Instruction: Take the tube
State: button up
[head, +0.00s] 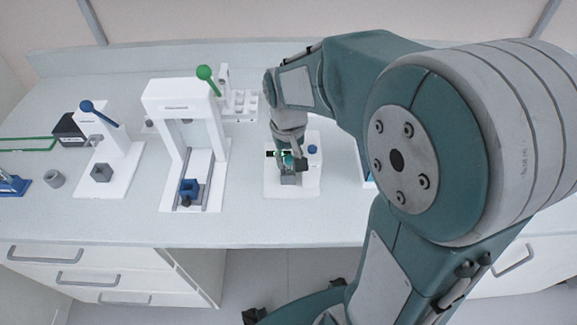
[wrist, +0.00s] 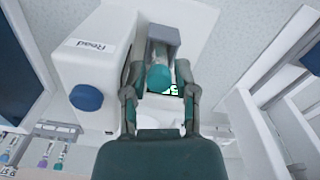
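The tube (wrist: 159,77) shows a round teal cap in the wrist view. Its clear body stands in a grey holder (wrist: 165,35) on a white device marked "Read" (wrist: 90,50). In the head view the teal cap (head: 288,159) shows small above the grey holder (head: 290,179). My gripper (wrist: 160,72) is over the holder, with one finger on each side of the cap. The lower tube is hidden in the holder.
The device has a blue knob (wrist: 86,97) close beside my gripper. A white frame with a green-knobbed lever (head: 206,74) and a stand with a blue-knobbed lever (head: 87,106) are to the left. A white rack (head: 240,103) stands behind. Front bench is clear.

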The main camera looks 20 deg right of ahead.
grip_shut()
jog(key=shift+r, duration=0.1)
jog(key=shift+r, duration=0.55)
jog(key=s+a+r, duration=0.1)
jog(key=s+r, duration=1)
jog(key=s, duration=0.3)
jog(key=shift+r, duration=0.4)
jog(key=shift+a+f, duration=0.1)
